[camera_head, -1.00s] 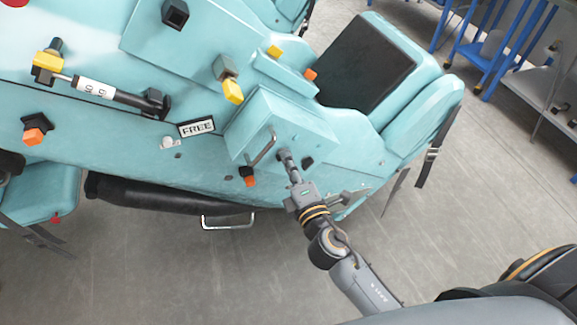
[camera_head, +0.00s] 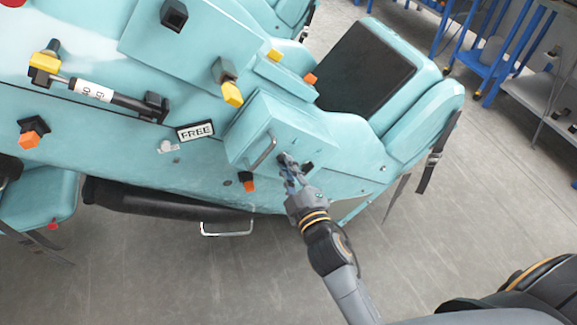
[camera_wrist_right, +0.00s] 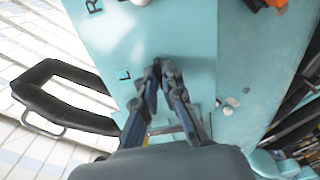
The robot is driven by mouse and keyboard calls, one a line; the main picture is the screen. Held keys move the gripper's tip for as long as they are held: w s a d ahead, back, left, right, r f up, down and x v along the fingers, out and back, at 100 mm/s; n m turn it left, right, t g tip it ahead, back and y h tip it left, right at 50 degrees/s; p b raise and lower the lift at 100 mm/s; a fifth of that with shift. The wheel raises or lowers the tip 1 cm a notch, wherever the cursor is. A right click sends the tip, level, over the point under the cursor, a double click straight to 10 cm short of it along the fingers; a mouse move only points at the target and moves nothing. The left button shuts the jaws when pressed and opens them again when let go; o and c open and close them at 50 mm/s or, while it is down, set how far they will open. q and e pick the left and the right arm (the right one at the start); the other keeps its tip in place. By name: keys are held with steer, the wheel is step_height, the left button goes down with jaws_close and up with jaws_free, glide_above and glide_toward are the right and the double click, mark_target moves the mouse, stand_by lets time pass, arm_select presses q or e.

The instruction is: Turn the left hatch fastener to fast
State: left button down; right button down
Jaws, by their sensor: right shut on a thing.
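The teal hatch box (camera_head: 258,122) with a metal handle (camera_head: 263,152) is on the side of the coaster car. My right gripper (camera_head: 287,163) reaches its lower face from below. Another dark piece (camera_head: 308,167) sits just right of the gripper in the head view. My left gripper is not in view.
A FREE sign (camera_head: 195,130) is left of the hatch. An orange-tipped black knob (camera_head: 247,181) is below the handle. A black seat pad (camera_head: 365,68) is to the upper right. Blue-framed shelves (camera_head: 500,60) stand behind. Grey floor lies clear below.

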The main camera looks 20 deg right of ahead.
steer(key=shift+m, duration=0.5)
steer(key=c, duration=1.5)
jaws_free()
steer(key=shift+o, duration=0.2)
steer(key=s, duration=1.2)
steer(key=shift+d, duration=0.25)
